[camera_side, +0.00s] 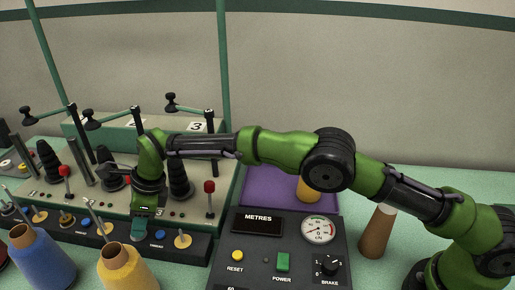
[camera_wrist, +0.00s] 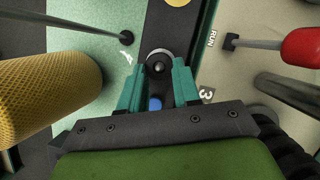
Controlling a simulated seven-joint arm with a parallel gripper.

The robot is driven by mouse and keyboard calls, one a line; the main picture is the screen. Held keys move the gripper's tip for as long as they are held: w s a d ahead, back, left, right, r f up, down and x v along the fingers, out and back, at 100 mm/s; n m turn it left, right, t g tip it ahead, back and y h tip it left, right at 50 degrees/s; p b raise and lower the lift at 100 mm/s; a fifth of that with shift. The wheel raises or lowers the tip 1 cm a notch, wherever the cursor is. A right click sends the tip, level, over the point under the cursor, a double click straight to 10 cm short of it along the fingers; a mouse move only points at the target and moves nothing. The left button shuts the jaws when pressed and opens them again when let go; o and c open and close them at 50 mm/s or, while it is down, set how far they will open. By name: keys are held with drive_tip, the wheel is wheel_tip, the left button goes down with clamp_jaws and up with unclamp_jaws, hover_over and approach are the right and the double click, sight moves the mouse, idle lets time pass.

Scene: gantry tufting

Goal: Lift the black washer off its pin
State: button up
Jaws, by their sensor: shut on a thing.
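My gripper (camera_wrist: 160,74) has two teal fingers, which show at the lower middle of the wrist view. Between their tips is a dark round washer (camera_wrist: 159,54) with a paler rim, around a rounded pin head (camera_wrist: 160,66). The fingers are shut on the washer. Whether the washer is clear of its seat I cannot tell. In the side view my gripper (camera_side: 139,229) points down at the front strip of the green machine, and its fingers hide the washer and pin there.
A yellow yarn cone (camera_wrist: 45,97) is close on the left; it also shows in the side view (camera_side: 124,270). A red-knobbed lever (camera_wrist: 300,47) stands to the right. A blue yarn cone (camera_side: 40,257) and a gauge panel (camera_side: 258,262) flank the front. A purple tray (camera_side: 262,190) lies behind the panel.

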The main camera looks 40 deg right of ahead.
drive_tip(key=shift+r, duration=3.05)
